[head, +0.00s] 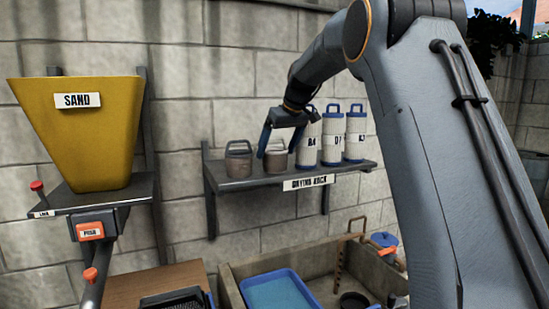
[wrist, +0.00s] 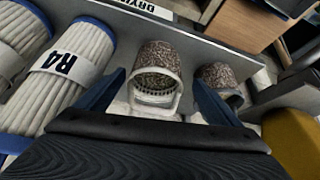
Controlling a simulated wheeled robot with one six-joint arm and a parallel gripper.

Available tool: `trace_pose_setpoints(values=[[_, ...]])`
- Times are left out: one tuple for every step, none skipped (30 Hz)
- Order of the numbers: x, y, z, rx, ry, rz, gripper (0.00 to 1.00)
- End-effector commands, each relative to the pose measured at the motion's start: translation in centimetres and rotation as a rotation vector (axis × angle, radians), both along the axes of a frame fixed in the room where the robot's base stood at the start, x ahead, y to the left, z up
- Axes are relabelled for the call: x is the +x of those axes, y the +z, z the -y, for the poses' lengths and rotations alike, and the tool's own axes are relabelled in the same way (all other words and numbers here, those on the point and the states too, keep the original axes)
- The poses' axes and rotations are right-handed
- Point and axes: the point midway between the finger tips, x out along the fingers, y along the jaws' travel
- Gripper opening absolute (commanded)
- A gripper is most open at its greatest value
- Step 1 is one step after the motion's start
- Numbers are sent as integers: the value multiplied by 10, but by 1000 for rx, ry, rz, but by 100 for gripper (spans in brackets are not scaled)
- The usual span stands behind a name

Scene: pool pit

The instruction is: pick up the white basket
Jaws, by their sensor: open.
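The white basket (wrist: 158,62) has a pale rim and handle and speckled contents or sides. It stands on the drying rack shelf (head: 237,184), and in the head view the basket (head: 277,161) looks greyish-brown beside the R4 cylinder. My gripper (head: 281,146) is open above it with its blue fingers pointing down. In the wrist view my gripper (wrist: 158,84) has one finger on each side of the basket. I cannot tell whether the fingers touch it.
A second, darker basket (head: 238,160) stands close to the left; it also shows in the wrist view (wrist: 220,78). White cylinders R4 (head: 306,142), and two more (head: 354,140), stand to the right. A yellow sand hopper (head: 85,130) is at the left. A blue tray (head: 278,292) lies below.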

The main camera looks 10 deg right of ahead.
Motion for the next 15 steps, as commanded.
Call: trace_pose_setpoints(values=[[3, -5, 0, 0, 0, -2, 87], [6, -9, 0, 0, 0, -4, 87], [9, -13, 0, 1, -1, -5, 87], [12, -16, 0, 1, -1, -5, 87], [14, -20, 0, 1, -1, -3, 87], [17, -24, -1, 1, 0, -4, 87], [19, -28, -2, 1, 0, -4, 87], [20, -31, -2, 1, -1, -3, 87], [22, -34, -3, 1, -1, -3, 87], [23, -36, -3, 1, -2, -1, 87], [24, -37, -3, 1, -2, -1, 87], [24, -38, -3, 0, -1, -1, 87], [24, -39, -3, 1, -2, 0, 87], [25, -39, -3, 0, -1, 0, 87], [25, -39, -3, 0, -1, 0, 87]])
